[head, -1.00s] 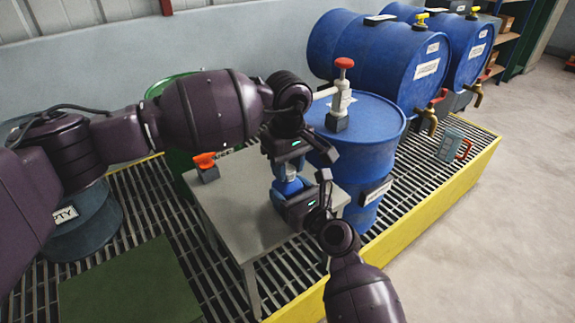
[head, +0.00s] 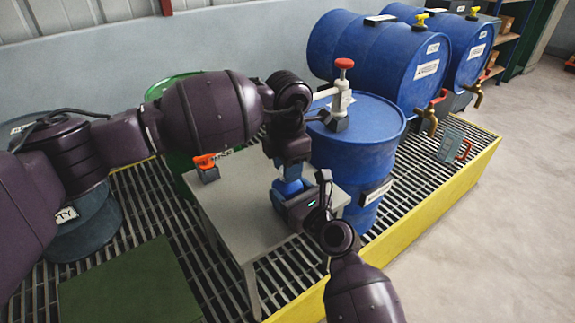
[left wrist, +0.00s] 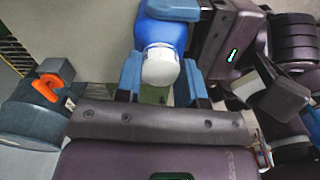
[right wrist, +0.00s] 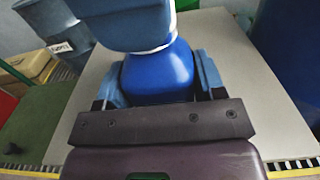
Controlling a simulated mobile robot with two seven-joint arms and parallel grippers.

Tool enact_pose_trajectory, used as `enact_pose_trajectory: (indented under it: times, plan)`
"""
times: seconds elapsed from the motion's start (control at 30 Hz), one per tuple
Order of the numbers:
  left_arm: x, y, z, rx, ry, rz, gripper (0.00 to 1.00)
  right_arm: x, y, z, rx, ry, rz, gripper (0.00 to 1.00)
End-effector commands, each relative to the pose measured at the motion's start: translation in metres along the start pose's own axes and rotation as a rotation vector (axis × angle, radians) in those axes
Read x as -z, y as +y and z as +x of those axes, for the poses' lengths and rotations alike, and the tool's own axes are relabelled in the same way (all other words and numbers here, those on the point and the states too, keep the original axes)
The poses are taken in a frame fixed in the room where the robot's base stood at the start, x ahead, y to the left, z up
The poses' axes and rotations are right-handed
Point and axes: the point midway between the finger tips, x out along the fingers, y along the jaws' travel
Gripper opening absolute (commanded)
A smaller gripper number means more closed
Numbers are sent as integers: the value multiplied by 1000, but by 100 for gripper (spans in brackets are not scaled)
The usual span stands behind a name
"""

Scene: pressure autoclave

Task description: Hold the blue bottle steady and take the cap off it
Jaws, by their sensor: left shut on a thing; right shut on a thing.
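The blue bottle (right wrist: 158,72) stands upright on a small grey table (head: 232,225); it also shows in the head view (head: 287,187). My right gripper (right wrist: 160,85) is shut on the bottle's body, one finger on each side. The white cap (left wrist: 160,66) is on top of the bottle in the left wrist view. My left gripper (left wrist: 160,80) is above the bottle, its blue fingers on either side of the cap and shut on it. In the head view the left gripper and wrist hide the cap.
A blue drum (head: 365,140) with a red-knobbed pump (head: 340,95) stands behind the table. An orange-and-grey object (head: 206,168) sits at the table's back left corner. Horizontal blue drums (head: 385,50) with taps and a grey-blue jug (head: 450,147) are to the right.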

Motion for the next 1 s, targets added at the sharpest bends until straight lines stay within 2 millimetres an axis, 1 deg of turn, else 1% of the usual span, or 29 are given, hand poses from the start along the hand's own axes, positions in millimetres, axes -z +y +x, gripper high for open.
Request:
enact_pose_trajectory:
  times: [0.1,1.0]
  plan:
    - [0,0,0,0,0,-167,7,0,0,0,1,0,0,0]
    - [0,0,-1,0,2,-1479,7,0,0,0,1,0,0,0]
